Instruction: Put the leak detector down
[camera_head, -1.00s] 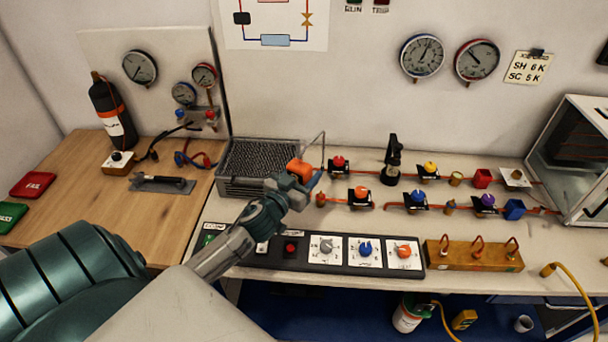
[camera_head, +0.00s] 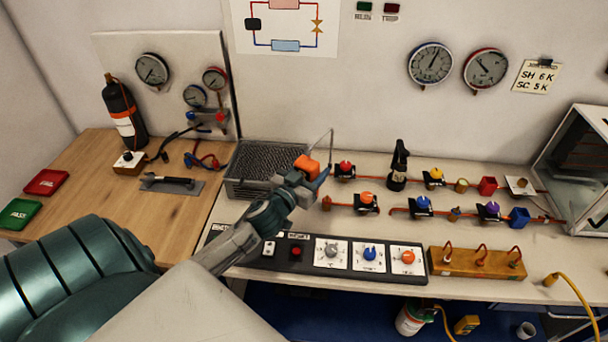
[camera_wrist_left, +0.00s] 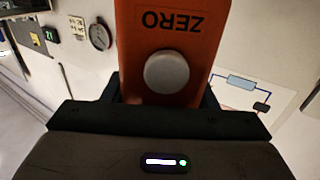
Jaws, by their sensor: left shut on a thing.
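The leak detector (camera_head: 307,167) is an orange body with a thin bent probe rising from it in the head view. In the left wrist view its orange face (camera_wrist_left: 172,40) shows the word ZERO and a round grey button. My left gripper (camera_head: 303,179) is shut on the leak detector and holds it in front of the right end of the metal mesh box. In the left wrist view the dark jaws (camera_wrist_left: 160,105) sit on both sides of the orange body. Whether the detector touches anything below is hidden by my arm. My right gripper is not in view.
The mesh box (camera_head: 262,165) stands behind my gripper. A control panel (camera_head: 330,255) with knobs lies in front. Valves on orange pipe (camera_head: 386,177) fill the bench to the right. The wooden bench (camera_head: 160,215) at left has bare room, with a grey pad (camera_head: 172,186) holding a dark tool.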

